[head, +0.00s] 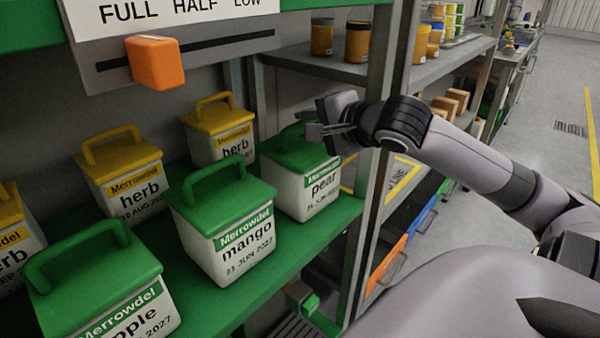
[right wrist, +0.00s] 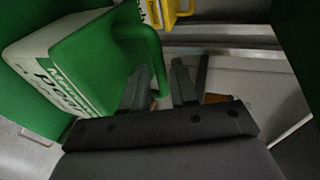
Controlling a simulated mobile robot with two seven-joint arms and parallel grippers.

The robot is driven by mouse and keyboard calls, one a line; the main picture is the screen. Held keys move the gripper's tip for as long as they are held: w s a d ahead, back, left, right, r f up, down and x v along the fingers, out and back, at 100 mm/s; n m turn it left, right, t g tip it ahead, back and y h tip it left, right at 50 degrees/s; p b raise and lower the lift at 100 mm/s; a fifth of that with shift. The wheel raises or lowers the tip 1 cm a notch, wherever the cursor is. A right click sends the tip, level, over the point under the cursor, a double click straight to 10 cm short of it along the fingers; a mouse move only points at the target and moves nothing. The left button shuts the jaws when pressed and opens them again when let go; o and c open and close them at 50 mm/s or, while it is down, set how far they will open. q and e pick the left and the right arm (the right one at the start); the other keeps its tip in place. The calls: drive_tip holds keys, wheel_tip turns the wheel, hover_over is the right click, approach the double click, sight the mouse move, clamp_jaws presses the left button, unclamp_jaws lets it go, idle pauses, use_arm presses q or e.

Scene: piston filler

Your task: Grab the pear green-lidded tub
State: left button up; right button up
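The pear tub (head: 316,196), white with a green lid and handle, stands on the green shelf at the back right of the green-lidded tubs. My right gripper (head: 314,131) is at its lid, by the handle, from the right. In the right wrist view the tub (right wrist: 38,75) lies tilted at the left. There my right gripper's fingers (right wrist: 159,68) are apart, and part of the green handle (right wrist: 157,62) shows between them. I cannot tell whether either finger touches it. In the head view the gripper hides part of the handle. My left gripper is not in view.
The green-lidded mango tub (head: 232,245) stands in front-left of the pear tub. A yellow-lidded herb tub (head: 222,146) stands behind-left. A grey shelf post (head: 372,180) rises close at the right. An orange slider knob (head: 155,62) juts out above the tubs.

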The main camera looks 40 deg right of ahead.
sight(303, 122)
drive_tip(key=shift+d+x, duration=0.2)
drive_tip(key=shift+x, duration=2.25)
drive_tip(key=shift+c, duration=0.2)
drive_tip(key=shift+f, duration=0.1)
clamp_jaws()
drive_tip(key=shift+r, duration=0.3)
